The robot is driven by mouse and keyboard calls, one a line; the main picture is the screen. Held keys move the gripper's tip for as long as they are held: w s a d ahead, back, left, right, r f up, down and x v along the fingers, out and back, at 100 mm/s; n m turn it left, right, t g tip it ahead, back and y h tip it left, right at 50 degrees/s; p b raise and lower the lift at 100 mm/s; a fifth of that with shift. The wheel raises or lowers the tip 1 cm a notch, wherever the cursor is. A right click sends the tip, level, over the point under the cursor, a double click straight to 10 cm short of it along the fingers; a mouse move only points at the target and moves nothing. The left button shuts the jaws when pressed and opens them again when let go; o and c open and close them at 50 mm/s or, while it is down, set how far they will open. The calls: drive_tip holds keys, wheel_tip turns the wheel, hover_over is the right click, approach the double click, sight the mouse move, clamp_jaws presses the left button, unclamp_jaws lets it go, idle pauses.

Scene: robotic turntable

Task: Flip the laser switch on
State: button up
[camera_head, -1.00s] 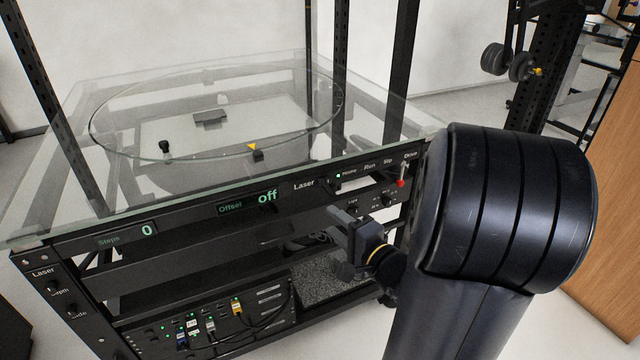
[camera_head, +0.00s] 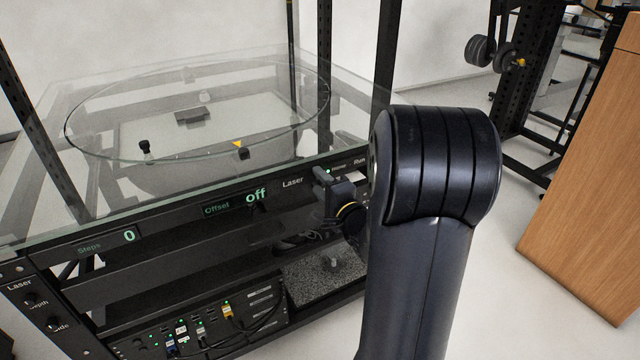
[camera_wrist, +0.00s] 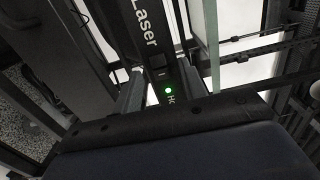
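The laser switch (camera_wrist: 160,71) is a small dark part on the black front panel, between the "Laser" label and a lit green light in the wrist view. Its on or off position is too small to tell. In the head view the "Laser" label (camera_head: 292,183) shows, and the switch beside it is hidden by my gripper (camera_head: 323,180). My gripper is right in front of the panel there. In the wrist view its two fingers (camera_wrist: 162,89) stand apart, one on each side of the panel strip, with nothing held. I cannot tell whether they touch the panel.
A glass-topped turntable (camera_head: 66,130) stands above the panel. The panel displays show "Steps 0" and "Offset off" (camera_head: 256,195). A lower shelf holds cables and a speckled slab (camera_head: 325,275). A wooden cabinet (camera_head: 590,180) stands at right, with open floor between.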

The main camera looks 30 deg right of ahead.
drive_tip(key=shift+w, duration=0.35)
drive_tip(key=shift+c, duration=0.6)
clamp_jaws()
